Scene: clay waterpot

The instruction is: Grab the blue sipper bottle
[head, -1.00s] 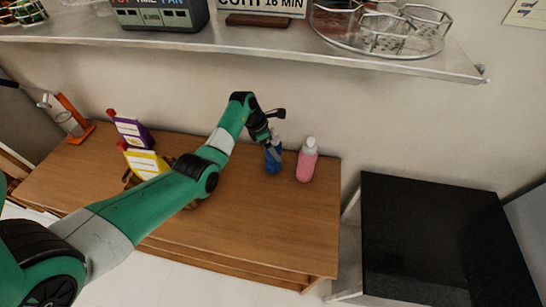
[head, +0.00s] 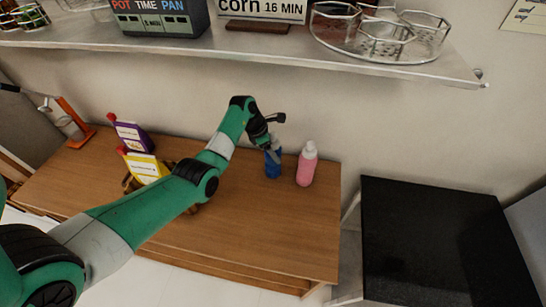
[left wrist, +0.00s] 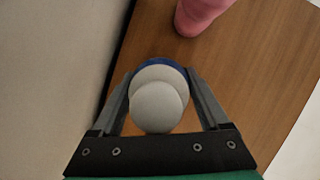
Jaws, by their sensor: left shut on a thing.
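The blue sipper bottle (head: 273,165) stands on the wooden table near its back edge, just left of the pink bottle. My left gripper (head: 272,146) reaches down over it from above. In the left wrist view the bottle's white round cap (left wrist: 158,105) and a rim of blue lie between the two fingers of my left gripper (left wrist: 160,88). The fingers are shut on the bottle near its top. The gripper hides part of the bottle's upper end in the head view. My right gripper is not in view.
The pink bottle (head: 307,165) stands close on the right, apart from the blue one. Purple (head: 132,136) and yellow (head: 147,168) cartons stand left on the wooden table (head: 260,225). A metal shelf (head: 280,42) hangs above. A black-topped surface (head: 435,240) is at right.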

